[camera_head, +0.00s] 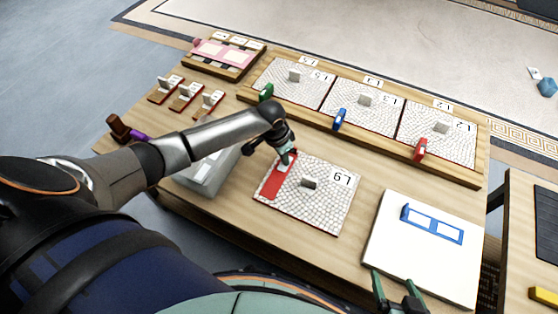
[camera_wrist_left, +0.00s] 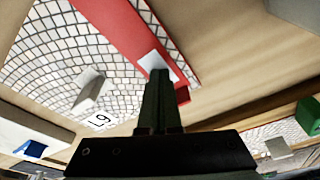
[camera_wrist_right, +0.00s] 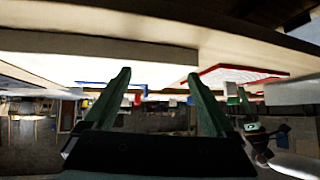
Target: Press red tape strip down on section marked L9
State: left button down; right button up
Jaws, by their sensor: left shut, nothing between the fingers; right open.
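The mosaic section marked L9 (camera_head: 330,205) lies on the near middle of the table, with a small grey block standing on it. It also shows in the left wrist view (camera_wrist_left: 50,60). The red tape strip (camera_head: 273,183) lies along its left edge. In the left wrist view the strip (camera_wrist_left: 120,22) runs diagonally, with a white patch near one end. My left gripper (camera_head: 288,158) is shut and empty, its tips (camera_wrist_left: 160,78) at the strip's far end by the white patch; contact is unclear. My right gripper (camera_head: 398,290) is open and empty, near the white board.
A white board (camera_head: 400,255) with a blue frame piece lies at the right. Behind, a wooden rack (camera_head: 375,134) holds several mosaic panels with green, blue and red clips. A grey tray (camera_head: 205,178) sits under my left arm; small label stands are at the left.

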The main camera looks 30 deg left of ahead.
jog(key=shift+r, duration=0.1)
dwell(0.3)
pick_arm(q)
jog(key=shift+r+p, duration=0.3)
jog(key=shift+p, duration=0.05)
pick_arm(e)
jog(key=shift+r, duration=0.3)
pick_arm(q)
notch_tip(320, 180, up, 5)
jog(key=p, duration=0.6)
jog(key=shift+r, duration=0.2)
notch_tip(320, 180, up, 2)
jog(key=shift+r+p, duration=0.1)
jog(key=shift+p, duration=1.1)
pick_arm(e)
jog(key=r, duration=0.6)
jog(key=shift+d, duration=0.2)
jog(key=shift+f, duration=0.1)
